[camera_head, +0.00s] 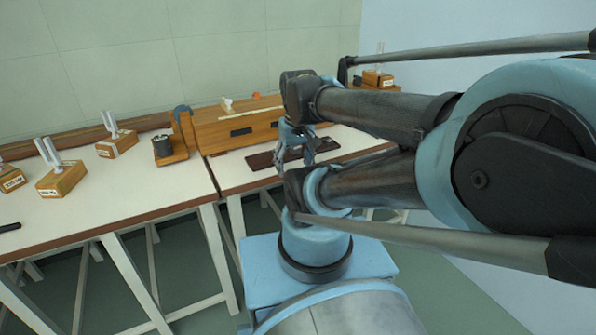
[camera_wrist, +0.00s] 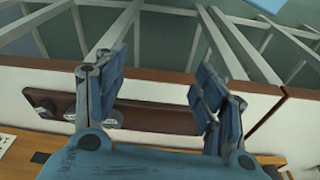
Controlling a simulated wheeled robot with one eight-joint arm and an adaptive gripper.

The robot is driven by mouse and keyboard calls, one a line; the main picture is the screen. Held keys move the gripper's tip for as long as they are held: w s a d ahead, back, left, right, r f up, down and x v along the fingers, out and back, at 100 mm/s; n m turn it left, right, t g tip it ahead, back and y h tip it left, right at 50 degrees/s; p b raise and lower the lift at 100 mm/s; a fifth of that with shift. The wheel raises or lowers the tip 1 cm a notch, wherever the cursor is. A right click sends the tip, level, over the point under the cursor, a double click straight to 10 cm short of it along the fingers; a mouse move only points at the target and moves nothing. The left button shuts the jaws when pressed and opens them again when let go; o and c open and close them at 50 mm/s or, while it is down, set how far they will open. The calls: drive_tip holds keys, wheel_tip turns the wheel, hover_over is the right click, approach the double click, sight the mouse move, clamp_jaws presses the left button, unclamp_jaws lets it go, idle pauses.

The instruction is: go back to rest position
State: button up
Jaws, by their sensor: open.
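My gripper (camera_head: 296,151) is in front of the wooden spectrometer box (camera_head: 225,128) in the head view, above a dark brown tray (camera_head: 262,160) on the right-hand bench. In the wrist view my gripper (camera_wrist: 160,95) has its two blue fingers spread wide apart, with nothing between them. The dark brown tray (camera_wrist: 150,118) lies below the fingers in that view, with dark round knobs or pieces on its left part. My arm reaches in from the right of the head view and hides part of the right bench.
The left bench (camera_head: 120,185) carries several small wooden blocks with upright clear pieces, such as one block (camera_head: 62,180), and a dark cylinder (camera_head: 162,146) on a stand. Another wooden block (camera_head: 378,80) is at the back right. The white bench edge (camera_wrist: 262,100) runs past the fingers.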

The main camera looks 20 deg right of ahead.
drive_tip(key=shift+s+d+f+m, duration=0.3)
drive_tip(key=shift+s+f, duration=0.1)
drive_tip(key=shift+f, duration=0.1)
drive_tip(key=shift+s+d+f+m, duration=0.25)
drive_tip(key=shift+s+f, duration=0.1)
drive_tip(key=shift+f, duration=0.15)
drive_tip(key=shift+w+f, duration=0.2)
drive_tip(key=shift+w, duration=0.2)
